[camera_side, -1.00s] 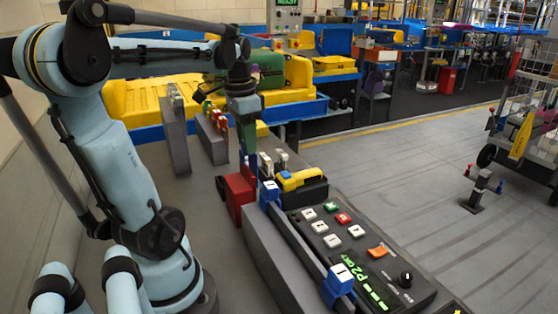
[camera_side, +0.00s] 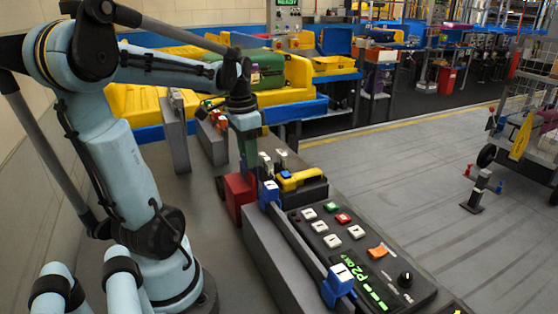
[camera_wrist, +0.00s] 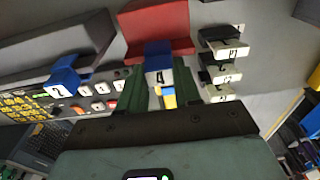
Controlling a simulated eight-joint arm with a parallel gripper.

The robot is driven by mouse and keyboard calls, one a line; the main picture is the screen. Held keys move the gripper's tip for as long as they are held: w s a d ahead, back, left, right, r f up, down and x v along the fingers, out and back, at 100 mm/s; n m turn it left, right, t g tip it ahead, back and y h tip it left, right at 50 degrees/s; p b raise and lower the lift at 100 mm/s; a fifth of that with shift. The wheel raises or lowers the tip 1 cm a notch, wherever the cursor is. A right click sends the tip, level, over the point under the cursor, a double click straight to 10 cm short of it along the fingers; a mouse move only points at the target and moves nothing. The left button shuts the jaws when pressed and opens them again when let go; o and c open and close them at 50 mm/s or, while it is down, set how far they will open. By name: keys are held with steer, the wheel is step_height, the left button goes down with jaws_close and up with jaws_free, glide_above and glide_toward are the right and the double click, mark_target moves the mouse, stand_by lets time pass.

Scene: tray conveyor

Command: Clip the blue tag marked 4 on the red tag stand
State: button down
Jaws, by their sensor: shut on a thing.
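The blue tag marked 4 (camera_wrist: 158,60), with a white face and a small yellow and blue patch below, is between the green fingers of my gripper (camera_wrist: 160,82) in the wrist view. My gripper is shut on it. The red tag stand (camera_wrist: 157,20) lies just beyond the tag, whose blue top overlaps the stand's edge in this view. In the side view, my gripper (camera_side: 248,158) points down just above the red tag stand (camera_side: 237,192).
A blue tag marked 2 (camera_wrist: 62,78) sits on the rail. Several white-faced tags on black holders (camera_wrist: 222,72) are nearby, with a yellow tool (camera_side: 299,180) and a button panel (camera_side: 360,250).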

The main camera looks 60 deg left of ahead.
steer(key=c, duration=0.7)
jaws_free()
steer(key=shift+r, duration=0.15)
step_height(320, 180, up, 12)
steer(key=f, duration=0.1)
steer(key=w+d+f+t, duration=0.3)
steer(key=d+f, duration=0.3)
steer(key=d, duration=0.4)
steer(key=w+d+f+t, duration=0.3)
steer(key=d+f, duration=0.3)
steer(key=d, duration=0.5)
steer(key=shift+f, duration=0.4)
